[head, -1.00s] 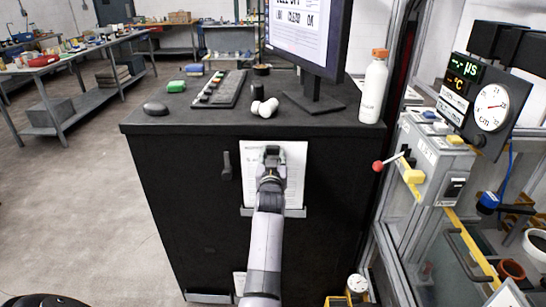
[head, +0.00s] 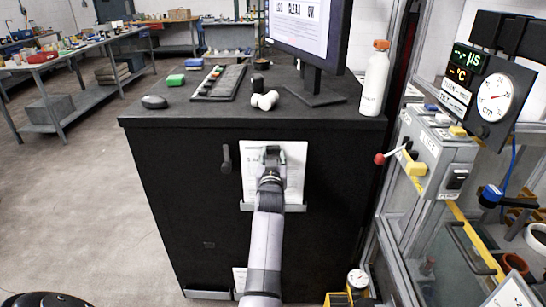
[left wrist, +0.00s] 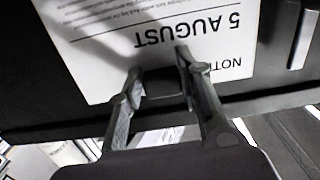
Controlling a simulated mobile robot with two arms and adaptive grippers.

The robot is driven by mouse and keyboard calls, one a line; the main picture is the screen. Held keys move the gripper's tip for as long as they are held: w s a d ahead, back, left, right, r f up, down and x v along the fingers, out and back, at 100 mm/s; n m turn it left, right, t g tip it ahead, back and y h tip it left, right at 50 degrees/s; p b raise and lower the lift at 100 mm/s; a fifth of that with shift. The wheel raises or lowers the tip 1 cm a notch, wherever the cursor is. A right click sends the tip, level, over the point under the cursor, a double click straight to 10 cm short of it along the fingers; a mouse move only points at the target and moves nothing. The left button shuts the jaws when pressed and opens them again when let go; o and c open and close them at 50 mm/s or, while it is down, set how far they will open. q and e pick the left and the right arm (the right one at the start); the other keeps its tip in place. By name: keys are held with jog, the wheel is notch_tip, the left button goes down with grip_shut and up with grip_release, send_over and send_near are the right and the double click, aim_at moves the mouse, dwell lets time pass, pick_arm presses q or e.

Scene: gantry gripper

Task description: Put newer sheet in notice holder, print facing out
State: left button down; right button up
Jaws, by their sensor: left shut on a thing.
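A white printed sheet (head: 294,178) stands upright against the front of the black cabinet, print facing out. In the left wrist view the sheet (left wrist: 105,45) reads "5 AUGUST", upside down in that picture. Its lower edge meets the grey ledge of the notice holder (head: 251,207); I cannot tell how deep it sits. My left gripper (head: 272,153) is shut on the sheet near its top edge and hides part of the print; its fingers show in the left wrist view (left wrist: 160,65). Another white sheet (head: 239,277) shows low on the cabinet, partly behind my arm. My right gripper is out of view.
The black cabinet (head: 185,180) carries a keyboard (head: 218,82), a mouse, a monitor and a white bottle (head: 375,80). A dark handle (head: 226,158) juts out left of the sheet. A grey box with a red-knobbed lever (head: 379,158) stands close on the right.

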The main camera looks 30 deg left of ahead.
pick_arm(q)
jog(key=shift+f, duration=0.15)
jog(key=c, duration=1.1)
grip_release()
jog(key=shift+o, duration=0.2)
notch_tip(320, 180, up, 10)
jog(key=shift+f, duration=0.1)
